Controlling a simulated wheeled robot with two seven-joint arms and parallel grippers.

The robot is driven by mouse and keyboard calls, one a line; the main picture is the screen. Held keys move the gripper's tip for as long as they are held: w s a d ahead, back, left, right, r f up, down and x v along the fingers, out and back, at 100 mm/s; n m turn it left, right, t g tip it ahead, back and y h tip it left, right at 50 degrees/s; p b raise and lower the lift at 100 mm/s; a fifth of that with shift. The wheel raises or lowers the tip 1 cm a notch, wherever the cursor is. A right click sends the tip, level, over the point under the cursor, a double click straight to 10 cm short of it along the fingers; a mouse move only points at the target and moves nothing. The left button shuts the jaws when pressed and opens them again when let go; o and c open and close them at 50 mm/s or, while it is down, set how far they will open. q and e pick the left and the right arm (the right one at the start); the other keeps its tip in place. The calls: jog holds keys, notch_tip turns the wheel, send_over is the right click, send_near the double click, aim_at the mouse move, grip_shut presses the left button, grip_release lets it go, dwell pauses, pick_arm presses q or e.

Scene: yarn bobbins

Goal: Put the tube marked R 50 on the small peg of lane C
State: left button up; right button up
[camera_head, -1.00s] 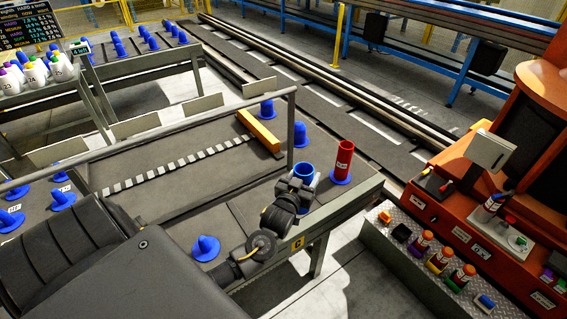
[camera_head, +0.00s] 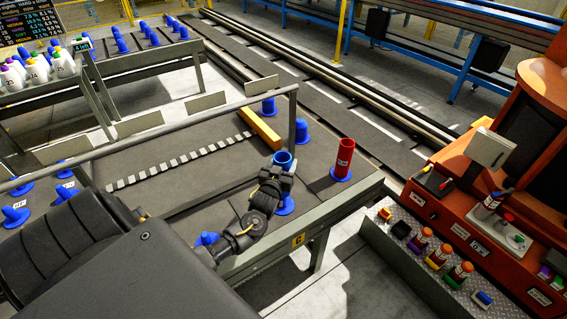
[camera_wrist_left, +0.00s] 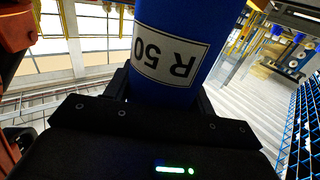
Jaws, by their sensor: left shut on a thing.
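The tube marked R 50 is blue, and its open top (camera_head: 284,158) shows in the head view. Its white label faces the left wrist camera (camera_wrist_left: 172,55), upside down. My left gripper (camera_head: 277,174) is shut on the tube and holds it upright at the front of the near table. A blue peg base (camera_head: 285,208) shows just below the gripper; the gripper hides whether the tube touches it. Another blue peg (camera_head: 207,239) is partly hidden behind my left arm. The letter on the yellow lane plate (camera_head: 298,240) is too small to read surely. My right gripper is out of view.
A red tube (camera_head: 344,158) stands on a blue base to the right of the held tube. A yellow block (camera_head: 260,129) and blue pegs (camera_head: 302,133) lie behind. A metal rail (camera_head: 200,125) crosses the table. An orange machine (camera_head: 470,200) stands at the right.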

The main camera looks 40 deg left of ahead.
pick_arm(q)
jog(key=shift+f+b, duration=2.7)
jog(key=shift+f, duration=1.05)
jog(key=shift+f, duration=0.15)
jog(key=shift+f+b, duration=0.15)
jog(key=shift+b, duration=0.2)
jog(key=o, duration=1)
jog(key=shift+o, duration=0.3)
